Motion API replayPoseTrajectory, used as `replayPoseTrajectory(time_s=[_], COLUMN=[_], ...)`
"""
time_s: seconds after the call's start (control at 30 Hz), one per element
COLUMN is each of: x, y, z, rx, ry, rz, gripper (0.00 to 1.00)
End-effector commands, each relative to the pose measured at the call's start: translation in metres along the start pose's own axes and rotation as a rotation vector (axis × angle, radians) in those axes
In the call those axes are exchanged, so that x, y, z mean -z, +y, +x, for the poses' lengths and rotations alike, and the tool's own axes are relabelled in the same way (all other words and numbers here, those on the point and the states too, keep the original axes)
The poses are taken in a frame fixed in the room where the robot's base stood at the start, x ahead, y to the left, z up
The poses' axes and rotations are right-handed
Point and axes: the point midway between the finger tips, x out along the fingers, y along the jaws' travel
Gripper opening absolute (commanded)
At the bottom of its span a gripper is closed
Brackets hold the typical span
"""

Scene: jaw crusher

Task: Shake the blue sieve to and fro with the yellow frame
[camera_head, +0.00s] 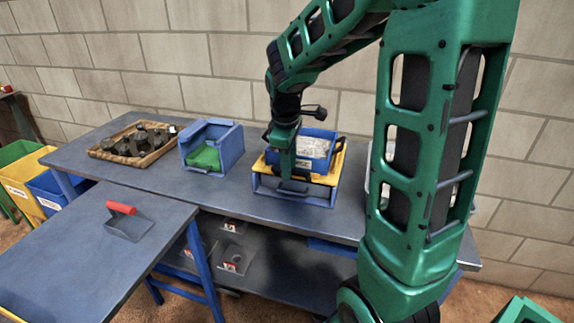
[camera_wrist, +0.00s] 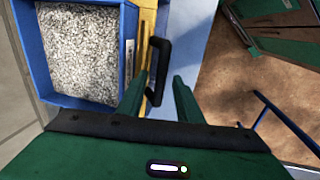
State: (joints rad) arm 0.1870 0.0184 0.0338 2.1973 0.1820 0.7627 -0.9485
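The blue sieve (camera_head: 313,145) holds pale grey gravel and sits in the yellow frame (camera_head: 326,178), above a blue-grey box on the table. In the wrist view the sieve (camera_wrist: 90,102) fills the upper left. The yellow frame (camera_wrist: 147,25) shows as a strip beside it, with a black handle (camera_wrist: 160,48) on its outer side. My gripper (camera_wrist: 161,76) is open, its green fingers apart on either side of the handle's near part. I cannot tell whether either finger touches it. In the head view my gripper (camera_head: 288,178) points down at the frame's front, partly hiding the sieve.
The blue-grey box (camera_head: 293,197) stands under the frame. To its left are a blue bin with green inside (camera_head: 222,138) and a wooden tray of dark pieces (camera_head: 103,154). A red-handled scoop (camera_head: 128,221) lies on the nearer table. A block wall stands behind.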

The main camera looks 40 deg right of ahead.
Motion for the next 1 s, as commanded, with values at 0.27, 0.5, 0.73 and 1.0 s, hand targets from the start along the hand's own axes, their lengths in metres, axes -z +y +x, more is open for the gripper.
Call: replayPoseTrajectory(time_s=[0.27, 0.5, 0.73, 1.0], x=[0.001, 0.002, 0.002, 0.002], y=[0.000, 0.001, 0.002, 0.001], z=[-0.011, -0.054, -0.091, -0.107], rx=[-0.002, -0.003, -0.001, 0.000], ry=[0.001, 0.003, 0.001, 0.000], rz=[-0.001, 0.001, -0.001, 0.000], gripper=[0.33, 0.33, 0.33, 0.33])
